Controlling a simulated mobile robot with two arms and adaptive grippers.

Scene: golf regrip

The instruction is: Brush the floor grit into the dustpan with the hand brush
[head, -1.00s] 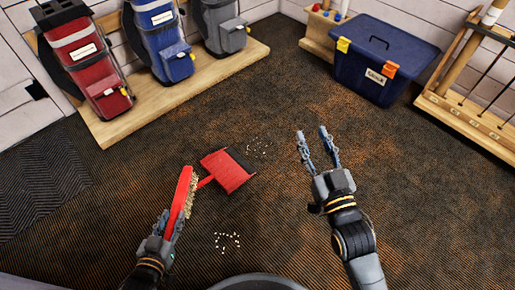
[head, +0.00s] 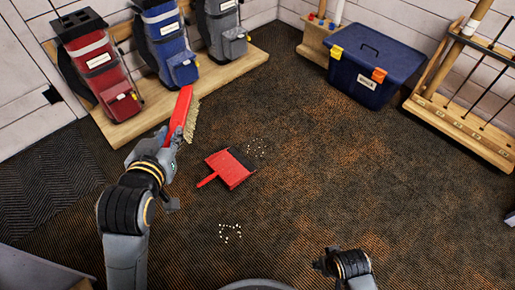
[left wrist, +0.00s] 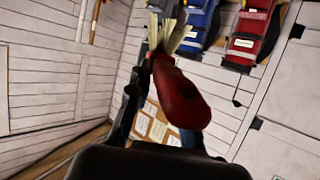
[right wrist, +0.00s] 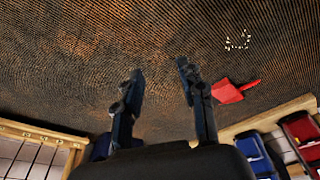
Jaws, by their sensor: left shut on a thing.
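My left gripper (head: 160,150) is shut on the red hand brush (head: 181,113) and holds it up, its pale bristles facing right. The brush also shows in the left wrist view (left wrist: 180,95). The red dustpan (head: 231,169) lies on the carpet, its handle pointing lower left and its dark edge toward the upper right. Some pale grit (head: 255,147) lies just beyond that edge. More grit (head: 230,232) lies nearer me in a loose ring. My right gripper (right wrist: 161,95) is open and empty in the right wrist view; its fingers are unclear in the head view.
Red, blue and grey golf bags (head: 168,45) stand on a wooden platform (head: 150,100) at the back left. A blue toolbox (head: 372,68) stands at the back right beside a wooden club rack (head: 460,130). The carpet (head: 330,170) in the middle is clear.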

